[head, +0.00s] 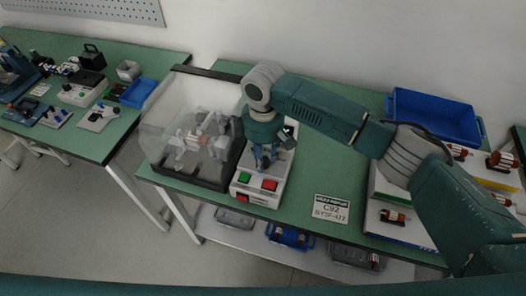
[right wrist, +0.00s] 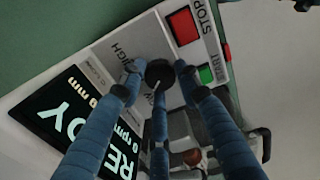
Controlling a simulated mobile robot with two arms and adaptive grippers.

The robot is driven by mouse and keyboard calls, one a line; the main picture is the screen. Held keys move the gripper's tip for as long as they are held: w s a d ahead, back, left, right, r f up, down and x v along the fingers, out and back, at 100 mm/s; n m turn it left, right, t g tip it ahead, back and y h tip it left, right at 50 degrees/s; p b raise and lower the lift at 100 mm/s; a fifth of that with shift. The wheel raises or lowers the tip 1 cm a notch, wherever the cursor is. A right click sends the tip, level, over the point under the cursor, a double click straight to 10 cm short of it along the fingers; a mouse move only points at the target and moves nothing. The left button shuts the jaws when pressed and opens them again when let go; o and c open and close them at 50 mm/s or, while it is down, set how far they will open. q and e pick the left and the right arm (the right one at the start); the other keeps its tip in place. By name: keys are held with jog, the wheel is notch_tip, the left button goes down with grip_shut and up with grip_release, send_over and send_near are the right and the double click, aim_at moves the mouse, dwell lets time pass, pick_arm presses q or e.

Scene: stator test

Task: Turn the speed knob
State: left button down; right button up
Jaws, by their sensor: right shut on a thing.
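The black round speed knob (right wrist: 160,72) sits on the white control box in the right wrist view. In the head view my right gripper (head: 266,160) points down over the control box (head: 255,197) and hides the knob. The display (right wrist: 80,130) reads READY and 0 rpm. The red STOP button (right wrist: 184,27) and green START button (right wrist: 206,74) are on the same panel. My left gripper is not in view.
A clear hood (head: 165,115) covers a fixture just left of the control box. A sign (head: 331,209) lies on the green bench (head: 318,170) to the right. A blue bin (head: 435,116) stands at the back right. Another bench (head: 100,145) with tools is at left.

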jog(key=shift+n+p, duration=0.55)
jog(key=shift+n, duration=0.75)
jog(key=o, duration=1.2)
jog(key=shift+d, duration=0.1)
jog(key=shift+c, duration=0.2)
jog(key=shift+r, duration=0.3)
notch_tip(320, 180, up, 12)
jog(key=shift+f, duration=0.25)
